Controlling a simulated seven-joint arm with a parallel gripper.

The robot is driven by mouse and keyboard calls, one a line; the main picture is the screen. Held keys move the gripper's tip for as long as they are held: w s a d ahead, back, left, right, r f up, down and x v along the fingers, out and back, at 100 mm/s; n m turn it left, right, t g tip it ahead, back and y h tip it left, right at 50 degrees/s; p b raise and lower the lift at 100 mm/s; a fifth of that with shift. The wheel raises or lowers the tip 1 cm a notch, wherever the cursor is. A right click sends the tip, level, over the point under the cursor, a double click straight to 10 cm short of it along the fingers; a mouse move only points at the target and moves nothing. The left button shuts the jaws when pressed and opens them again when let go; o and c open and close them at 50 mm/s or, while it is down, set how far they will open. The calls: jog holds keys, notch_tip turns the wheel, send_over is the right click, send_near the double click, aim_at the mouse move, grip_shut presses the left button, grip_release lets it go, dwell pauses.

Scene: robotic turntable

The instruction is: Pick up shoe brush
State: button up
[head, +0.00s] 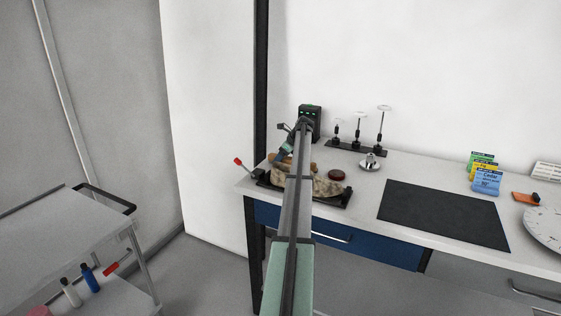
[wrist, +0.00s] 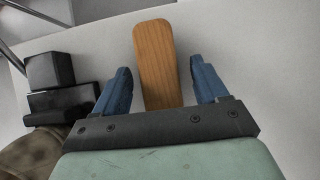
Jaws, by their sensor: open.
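The shoe brush, seen as a plain wooden back with rounded ends (wrist: 155,55), lies between my gripper's blue fingers in the wrist view. One finger stands on each side of it, with a visible gap on both sides. My gripper (wrist: 160,66) is open and holds nothing. The brush's near end is hidden behind the gripper's dark bar, and its bristles are not visible. In the head view my gripper (head: 283,154) is over the left end of the worktable, and my arm hides much of that area.
A black tray (head: 330,201) with khaki cloth (head: 325,187) and a dark red round tin (head: 336,175) lies beside my gripper. A black box (wrist: 50,70) stands left in the wrist view. A dark mat (head: 443,213) and coloured packets (head: 486,182) lie farther right.

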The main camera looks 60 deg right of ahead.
jog(key=shift+w+f, duration=0.15)
jog(key=c, duration=1.1)
notch_tip(320, 180, up, 10)
dwell(0.5)
